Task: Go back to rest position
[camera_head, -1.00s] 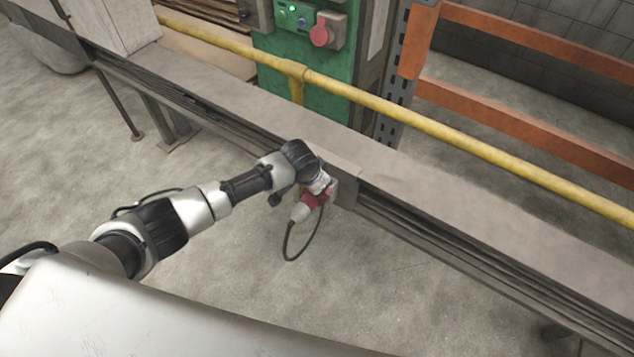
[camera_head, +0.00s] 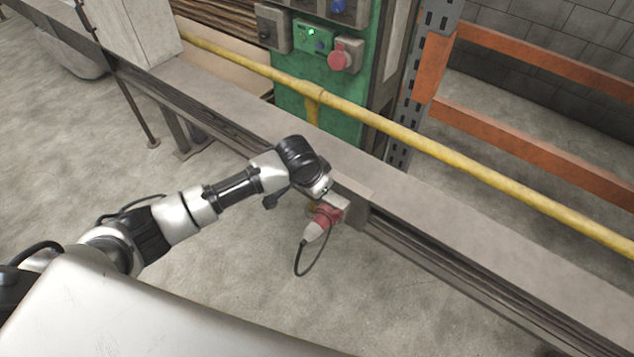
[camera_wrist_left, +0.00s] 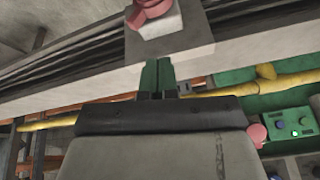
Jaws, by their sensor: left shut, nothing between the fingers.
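My left arm reaches in from the left in the head view. Its gripper (camera_head: 326,190) is just above and left of a red and white plug (camera_head: 322,222), which sits at a grey box (camera_head: 352,208) on the beam's front side. In the left wrist view the green fingers (camera_wrist_left: 158,76) are shut with nothing between them. The grey box (camera_wrist_left: 170,38) and the red connector (camera_wrist_left: 150,12) show beyond the fingertips. The head view does not show clearly whether the fingers touch the box. My right gripper is in neither view.
A long grey beam (camera_head: 470,235) crosses the view, with a yellow rail (camera_head: 420,143) behind it. A green control cabinet (camera_head: 300,105) and orange rack bars (camera_head: 520,135) stand further back. A black cable (camera_head: 303,270) loops below the plug. The floor in front is clear.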

